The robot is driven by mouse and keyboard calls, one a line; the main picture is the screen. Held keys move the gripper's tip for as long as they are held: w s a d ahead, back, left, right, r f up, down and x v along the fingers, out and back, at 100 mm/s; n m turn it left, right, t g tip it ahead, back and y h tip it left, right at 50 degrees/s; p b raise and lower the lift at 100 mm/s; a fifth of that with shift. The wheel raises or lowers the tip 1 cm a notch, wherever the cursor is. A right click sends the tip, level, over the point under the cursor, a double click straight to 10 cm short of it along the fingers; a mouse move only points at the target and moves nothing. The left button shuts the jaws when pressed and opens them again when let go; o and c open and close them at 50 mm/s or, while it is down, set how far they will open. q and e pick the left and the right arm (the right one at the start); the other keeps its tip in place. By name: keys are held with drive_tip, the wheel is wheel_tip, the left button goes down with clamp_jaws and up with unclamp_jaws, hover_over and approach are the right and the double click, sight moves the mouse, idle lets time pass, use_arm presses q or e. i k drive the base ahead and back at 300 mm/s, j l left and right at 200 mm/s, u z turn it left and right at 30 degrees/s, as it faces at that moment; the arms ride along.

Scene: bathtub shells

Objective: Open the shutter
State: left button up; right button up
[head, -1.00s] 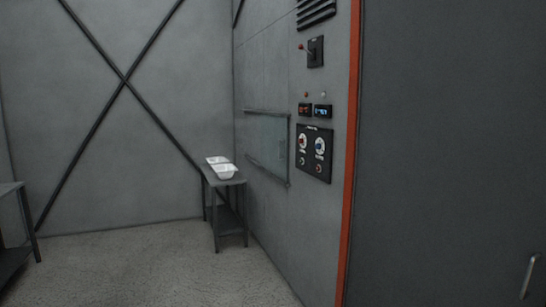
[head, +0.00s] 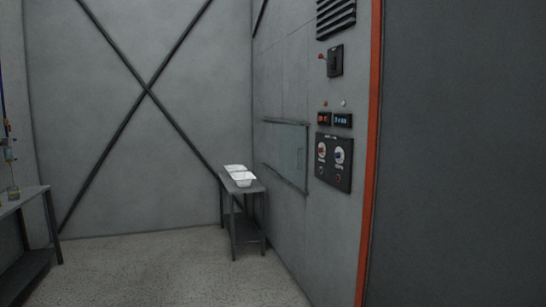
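What looks like the shutter is a grey-green panel (head: 284,155) set in the right-hand wall between an upper and a lower dark rail. It appears to cover its opening. To its right on the same wall is a dark control panel (head: 334,163) with two dials. Above the dials are two small displays (head: 334,119) and two small round lights. Higher up is a black switch box (head: 335,61) with a red-tipped lever on its left side. Neither of my grippers shows in the head view.
Another dark table (head: 27,200) is at the left edge. An orange-red post (head: 370,170) and a dark surface fill the right. The speckled floor (head: 170,270) between is clear.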

sight(292, 138)
drive_tip(key=i+u, duration=0.25)
drive_tip(key=i, duration=3.4)
